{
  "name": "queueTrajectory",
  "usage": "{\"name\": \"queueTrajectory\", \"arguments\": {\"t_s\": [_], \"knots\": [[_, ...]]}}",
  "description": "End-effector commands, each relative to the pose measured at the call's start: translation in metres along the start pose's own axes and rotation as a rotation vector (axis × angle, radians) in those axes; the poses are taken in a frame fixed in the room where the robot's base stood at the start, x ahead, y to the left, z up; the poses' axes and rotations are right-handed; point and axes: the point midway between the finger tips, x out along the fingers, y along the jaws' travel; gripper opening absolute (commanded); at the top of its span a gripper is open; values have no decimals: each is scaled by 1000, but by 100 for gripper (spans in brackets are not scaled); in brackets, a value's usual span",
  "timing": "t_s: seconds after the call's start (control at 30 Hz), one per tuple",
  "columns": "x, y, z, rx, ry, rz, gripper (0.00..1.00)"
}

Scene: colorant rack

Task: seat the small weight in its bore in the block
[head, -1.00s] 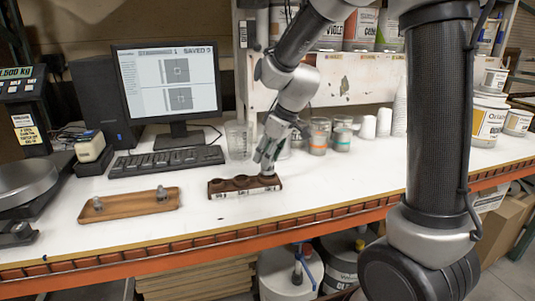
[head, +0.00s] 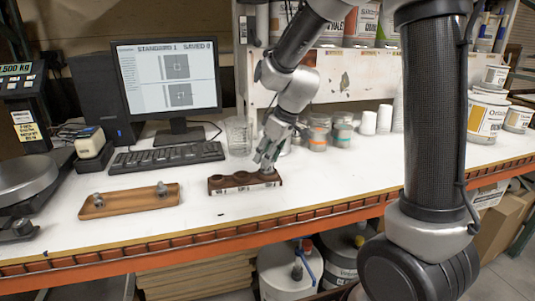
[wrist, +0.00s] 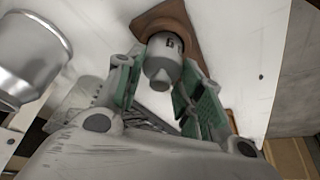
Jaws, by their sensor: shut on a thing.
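The brown block (head: 226,187) lies on the white bench, with round bores in its top and pale labels on its front side. My gripper (head: 266,168) is at the block's right end, pointing down. In the wrist view my gripper (wrist: 163,82) has its green-padded fingers on either side of the small grey weight (wrist: 163,62), shut on it. The far end of the weight is at a dark round opening in the block (wrist: 148,18). I cannot tell how deep it sits. The fingers hide the weight in the head view.
A wooden tray (head: 130,203) with two small weights stands at the left. A keyboard (head: 166,157), monitor (head: 166,78) and clear beaker (head: 238,137) are behind. Several small jars (head: 317,138) stand just right of my gripper.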

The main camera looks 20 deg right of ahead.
Motion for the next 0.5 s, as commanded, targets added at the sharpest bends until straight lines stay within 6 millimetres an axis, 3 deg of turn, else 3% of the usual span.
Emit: {"name": "queueTrajectory", "arguments": {"t_s": [0.5], "knots": [[12,0,5,1,0,1,0]]}}
